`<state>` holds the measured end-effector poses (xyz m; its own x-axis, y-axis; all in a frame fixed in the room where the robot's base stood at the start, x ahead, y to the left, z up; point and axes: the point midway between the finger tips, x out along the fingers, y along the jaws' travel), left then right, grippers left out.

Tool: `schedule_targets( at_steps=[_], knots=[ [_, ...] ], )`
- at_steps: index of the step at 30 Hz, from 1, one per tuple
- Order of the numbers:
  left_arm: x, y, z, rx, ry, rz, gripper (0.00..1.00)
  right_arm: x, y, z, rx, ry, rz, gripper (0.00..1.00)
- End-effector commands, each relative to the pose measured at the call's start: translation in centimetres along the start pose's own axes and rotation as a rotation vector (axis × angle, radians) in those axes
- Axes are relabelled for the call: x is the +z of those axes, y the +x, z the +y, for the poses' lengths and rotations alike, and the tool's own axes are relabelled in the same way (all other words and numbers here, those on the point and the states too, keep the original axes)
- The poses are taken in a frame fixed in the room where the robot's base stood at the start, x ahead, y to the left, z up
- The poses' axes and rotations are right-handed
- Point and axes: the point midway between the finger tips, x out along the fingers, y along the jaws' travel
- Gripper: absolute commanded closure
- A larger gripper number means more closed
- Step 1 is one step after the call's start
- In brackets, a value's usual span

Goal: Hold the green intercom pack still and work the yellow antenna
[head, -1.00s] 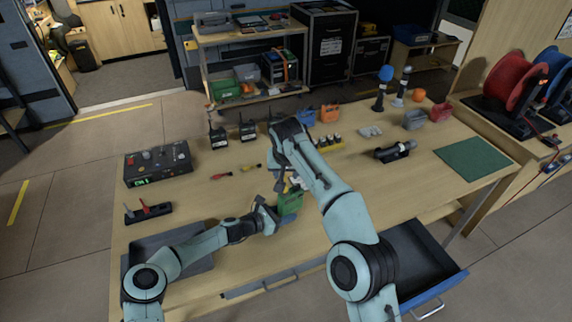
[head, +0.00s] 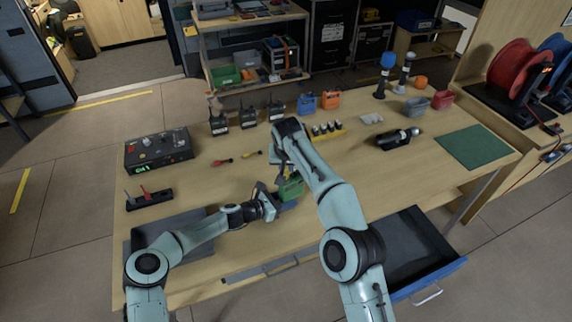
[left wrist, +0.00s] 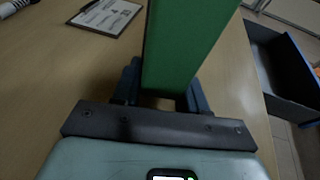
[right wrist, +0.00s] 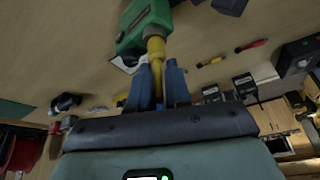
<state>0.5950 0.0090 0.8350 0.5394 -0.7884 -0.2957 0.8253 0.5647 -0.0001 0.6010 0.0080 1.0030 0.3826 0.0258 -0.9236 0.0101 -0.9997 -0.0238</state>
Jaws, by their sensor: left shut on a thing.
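The green intercom pack (head: 291,188) is above the front middle of the table in the head view. My left gripper (head: 277,198) is shut on it; in the left wrist view the pack's green side (left wrist: 185,40) fills the space between the fingers. In the right wrist view the pack (right wrist: 143,27) shows with the yellow antenna (right wrist: 156,48) sticking out of it toward my right gripper (right wrist: 160,80). The right fingers are close together on both sides of the antenna and look shut on it. In the head view my right arm mostly hides the antenna.
Black radios (head: 248,115), small screwdrivers (head: 222,162) and a control box (head: 158,149) lie to the left and behind. A black microphone-like device (head: 398,139) and a green mat (head: 473,146) are to the right. A blue-fronted drawer (head: 428,281) stands open at the front right.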

Motion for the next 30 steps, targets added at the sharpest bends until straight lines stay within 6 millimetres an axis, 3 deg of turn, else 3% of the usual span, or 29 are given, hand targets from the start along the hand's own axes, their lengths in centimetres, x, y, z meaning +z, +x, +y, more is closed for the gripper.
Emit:
schedule_targets(
  at_steps=[1, 2, 3, 8, 16, 24, 25, 27, 30],
  knots=[
    [0.12, 0.01, 0.0, 0.0, 0.0, -0.002, 0.87, -0.01, -0.03, 0.0, 0.0, 0.0, 0.0, 1.0],
    [0.12, 0.01, 0.0, 0.0, 0.0, -0.002, 0.87, -0.01, -0.02, 0.0, 0.0, 0.0, 0.0, 0.89],
    [0.12, 0.01, 0.0, 0.0, 0.0, -0.002, 0.87, -0.01, -0.03, 0.0, 0.0, 0.0, 0.0, 1.0],
    [0.12, 0.0, 0.0, 0.0, 0.0, -0.002, 0.87, -0.01, -0.03, -0.03, 0.004, 0.01, 0.0, 1.0],
    [0.11, 0.01, 0.0, 0.0, 0.0, -0.002, 0.87, -0.06, 0.05, 0.14, 0.096, 0.233, 0.003, 1.0],
    [0.11, 0.01, 0.0, 0.0, 0.0, -0.002, 0.87, 0.0, -0.04, 0.19, 0.107, 0.26, 0.001, 1.0],
    [0.11, 0.01, 0.0, 0.0, 0.0, -0.002, 0.87, 0.0, -0.04, 0.19, 0.107, 0.26, 0.001, 0.8],
    [0.11, 0.01, 0.0, 0.0, 0.0, -0.002, 0.87, 0.0, -0.03, 0.2, 0.107, 0.26, 0.001, 0.57],
    [0.11, 0.0, 0.0, 0.0, 0.0, -0.002, 0.87, 0.0, -0.03, 0.2, 0.106, 0.259, 0.0, 0.53]
  ],
)
